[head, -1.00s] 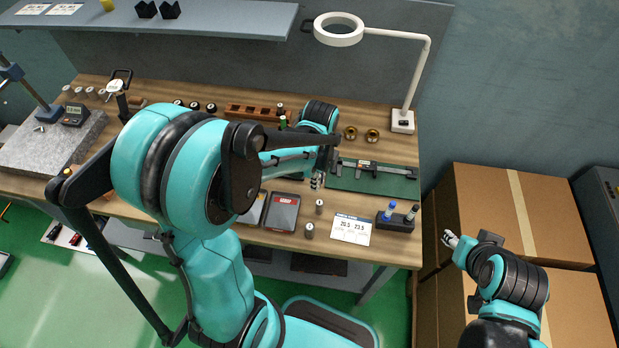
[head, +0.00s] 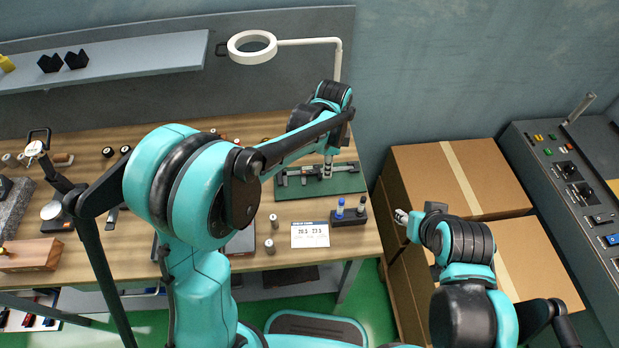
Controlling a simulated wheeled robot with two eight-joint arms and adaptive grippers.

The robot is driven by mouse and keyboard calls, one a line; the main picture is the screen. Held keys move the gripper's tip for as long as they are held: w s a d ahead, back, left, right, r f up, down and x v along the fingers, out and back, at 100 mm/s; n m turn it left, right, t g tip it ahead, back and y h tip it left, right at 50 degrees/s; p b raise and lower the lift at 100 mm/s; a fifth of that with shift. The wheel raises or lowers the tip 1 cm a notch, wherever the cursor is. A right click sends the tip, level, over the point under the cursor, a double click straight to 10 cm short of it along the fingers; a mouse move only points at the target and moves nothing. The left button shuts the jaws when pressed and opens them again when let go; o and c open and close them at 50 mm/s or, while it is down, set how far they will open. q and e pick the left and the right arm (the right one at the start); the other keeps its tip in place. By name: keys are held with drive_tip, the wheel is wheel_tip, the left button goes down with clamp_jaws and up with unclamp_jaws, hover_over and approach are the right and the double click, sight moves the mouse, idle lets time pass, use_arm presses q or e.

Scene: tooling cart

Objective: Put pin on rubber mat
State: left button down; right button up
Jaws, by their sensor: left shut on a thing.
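The green rubber mat (head: 300,192) lies on the right part of the wooden bench, with a caliper (head: 296,176) along it. My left gripper (head: 327,173) points down over the mat, by the caliper. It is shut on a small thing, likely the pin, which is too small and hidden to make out. Two small grey metal cylinders stand on the bench in front of the mat, one (head: 273,221) behind the other (head: 269,246). My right gripper (head: 402,217) is off the bench's right side, near the boxes; its fingers are too small to read.
A ring lamp (head: 252,47) hangs behind. Cardboard boxes (head: 420,175) stand right of the bench. My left arm hides much of the bench's middle.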

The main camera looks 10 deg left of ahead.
use_arm(q)
drive_tip(key=b, duration=0.2)
hover_over(295, 181)
wheel_tip(295, 181, down, 7)
drive_tip(key=shift+r, duration=0.15)
drive_tip(key=shift+a+f+b, duration=0.1)
drive_tip(key=shift+f+b, duration=0.5)
drive_tip(key=shift+f, duration=1.4)
drive_tip(key=shift+s, duration=0.1)
drive_tip(key=shift+f, duration=0.2)
drive_tip(key=c, duration=1.5)
unclamp_jaws()
drive_tip(key=shift+r, duration=0.15)
